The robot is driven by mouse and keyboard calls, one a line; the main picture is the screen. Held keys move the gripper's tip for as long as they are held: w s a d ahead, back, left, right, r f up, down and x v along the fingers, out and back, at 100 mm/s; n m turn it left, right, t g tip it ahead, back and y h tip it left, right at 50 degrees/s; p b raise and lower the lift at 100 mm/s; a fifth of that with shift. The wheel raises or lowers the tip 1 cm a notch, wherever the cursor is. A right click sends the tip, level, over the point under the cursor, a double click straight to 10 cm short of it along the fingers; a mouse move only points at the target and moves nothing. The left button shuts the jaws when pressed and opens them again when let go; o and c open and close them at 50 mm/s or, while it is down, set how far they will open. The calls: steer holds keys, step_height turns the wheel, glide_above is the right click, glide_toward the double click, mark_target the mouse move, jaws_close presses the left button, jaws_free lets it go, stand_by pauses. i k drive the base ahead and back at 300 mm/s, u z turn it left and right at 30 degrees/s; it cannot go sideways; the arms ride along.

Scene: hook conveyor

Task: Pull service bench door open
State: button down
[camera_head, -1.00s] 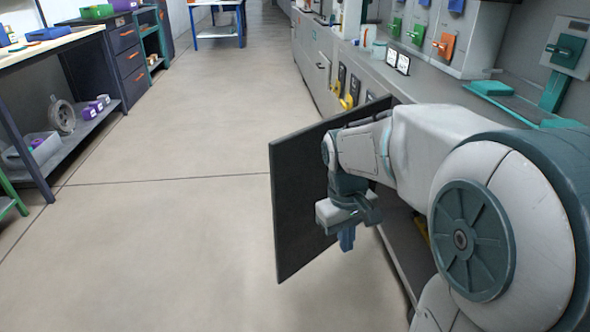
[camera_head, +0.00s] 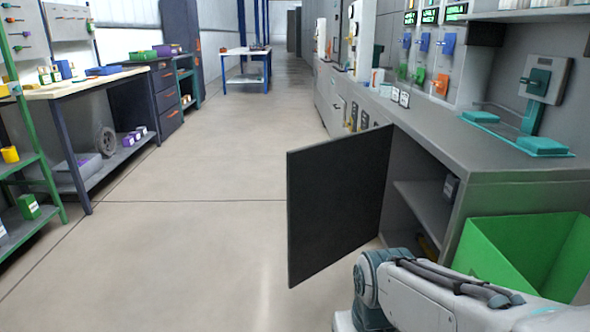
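The service bench (camera_head: 440,150) runs along the right side with a grey top. Its dark door (camera_head: 335,205) stands swung wide open into the aisle, hinged on its far side. The opened cabinet shows an inner shelf (camera_head: 425,205) with a dark box (camera_head: 451,187) on it. Something yellow lies low inside, partly hidden. My arm is at the lower right, in front of the cabinet and apart from the door in the picture. My gripper is out of view.
A green bin (camera_head: 530,255) stands at the bench's near end, close to my arm. A workbench (camera_head: 100,80) and a green rack (camera_head: 40,160) line the left. The floor (camera_head: 200,240) between is clear.

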mark_target(336, 187)
steer(key=u, duration=0.4)
steer(key=i, duration=1.1)
steer(key=z, duration=0.5)
